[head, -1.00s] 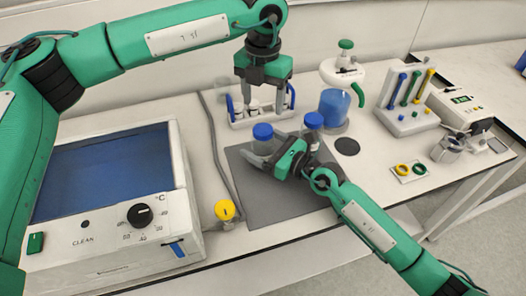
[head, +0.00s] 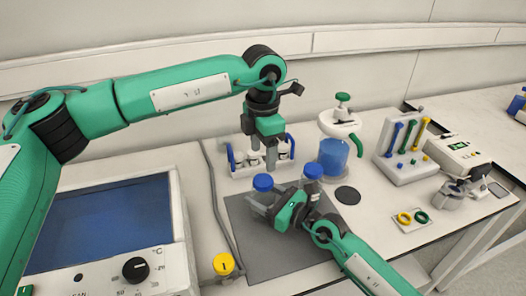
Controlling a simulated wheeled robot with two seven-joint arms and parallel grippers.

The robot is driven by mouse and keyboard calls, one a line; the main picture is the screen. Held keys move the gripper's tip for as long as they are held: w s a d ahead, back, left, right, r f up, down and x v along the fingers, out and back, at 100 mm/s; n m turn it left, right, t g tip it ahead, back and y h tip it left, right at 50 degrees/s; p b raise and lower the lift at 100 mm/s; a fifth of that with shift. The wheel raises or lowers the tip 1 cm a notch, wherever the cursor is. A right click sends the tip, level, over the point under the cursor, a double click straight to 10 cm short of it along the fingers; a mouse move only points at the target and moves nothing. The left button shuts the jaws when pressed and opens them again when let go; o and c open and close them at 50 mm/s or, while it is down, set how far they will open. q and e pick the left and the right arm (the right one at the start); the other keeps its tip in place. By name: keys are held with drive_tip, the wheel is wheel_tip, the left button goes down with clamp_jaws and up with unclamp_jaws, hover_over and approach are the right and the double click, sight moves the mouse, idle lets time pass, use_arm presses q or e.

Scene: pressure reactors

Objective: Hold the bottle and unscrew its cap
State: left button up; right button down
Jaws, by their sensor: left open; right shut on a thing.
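Two clear bottles with blue caps stand close together over the grey mat (head: 262,250) in the head view. My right gripper (head: 262,205) comes in from the lower right and is shut on the left bottle (head: 263,184), around its body below the cap. The right bottle (head: 313,168) stands just behind my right gripper, and its lower part is hidden. My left gripper (head: 263,162) points down, open and empty, just above and behind the left bottle's cap. I cannot see it touching the cap.
A white rack with blue handles (head: 240,168) stands behind my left gripper. A blue-filled vessel (head: 333,157) and a tube rack (head: 405,165) stand to the right. A screened instrument (head: 105,225) and a yellow knob (head: 223,264) are on the left. The mat's front is clear.

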sight(263, 180)
use_arm(q)
drive_tip(key=m, duration=0.7)
drive_tip(key=shift+m, duration=0.4)
drive_tip(key=m, duration=1)
drive_tip(key=shift+m, duration=0.4)
drive_tip(key=m, duration=0.9)
drive_tip(key=shift+m, duration=0.3)
drive_tip(key=shift+f, duration=0.35)
wheel_tip(263, 180, down, 7)
drive_tip(key=shift+f, duration=0.15)
